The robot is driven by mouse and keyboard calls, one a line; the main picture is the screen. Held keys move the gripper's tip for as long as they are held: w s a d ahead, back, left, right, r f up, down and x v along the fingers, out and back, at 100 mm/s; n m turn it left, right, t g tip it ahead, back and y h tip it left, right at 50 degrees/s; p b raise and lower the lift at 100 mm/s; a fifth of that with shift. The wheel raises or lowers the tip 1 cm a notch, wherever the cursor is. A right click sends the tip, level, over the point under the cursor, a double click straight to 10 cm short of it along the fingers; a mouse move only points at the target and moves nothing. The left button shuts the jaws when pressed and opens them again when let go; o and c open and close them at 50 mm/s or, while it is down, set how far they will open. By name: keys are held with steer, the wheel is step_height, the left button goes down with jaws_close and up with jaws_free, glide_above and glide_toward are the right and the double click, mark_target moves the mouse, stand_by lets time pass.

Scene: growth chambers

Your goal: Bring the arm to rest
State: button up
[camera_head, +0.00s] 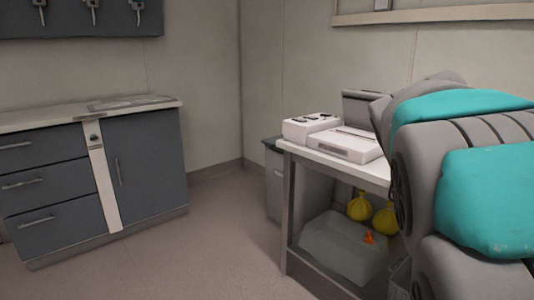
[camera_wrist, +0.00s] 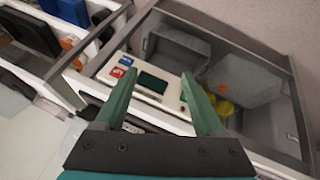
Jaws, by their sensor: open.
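My arm (camera_head: 480,190), grey with teal covers, fills the right side of the head view. It hides part of the white-topped table behind it. My gripper (camera_wrist: 160,88) shows in the wrist view with its two green fingers apart and nothing between them. Beyond the fingers is a white device with a dark green screen (camera_wrist: 152,82). The gripper itself is not seen in the head view.
A table (camera_head: 286,215) carries white devices (camera_head: 344,144). Its lower shelf holds a grey covered item (camera_head: 335,245) and yellow bags (camera_head: 360,207). A drawer cabinet (camera_head: 150,170) stands at left. The floor (camera_head: 190,260) between them is clear.

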steer(key=s+a+f+n+g+y, duration=0.1)
steer(key=s+a+f+n+y, duration=0.2)
steer(key=s+a+f, duration=0.6)
steer(key=s+a+f+n+g+y, duration=0.2)
steer(key=s+a+f+n+y, duration=0.1)
steer(key=s+a+f, duration=0.6)
steer(key=s+n, duration=0.1)
steer(key=s, duration=0.3)
steer(key=shift+s+a+f+g, duration=0.15)
steer(key=shift+s+a+g, duration=0.05)
steer(key=shift+s+g, duration=0.15)
steer(key=shift+d, duration=0.1)
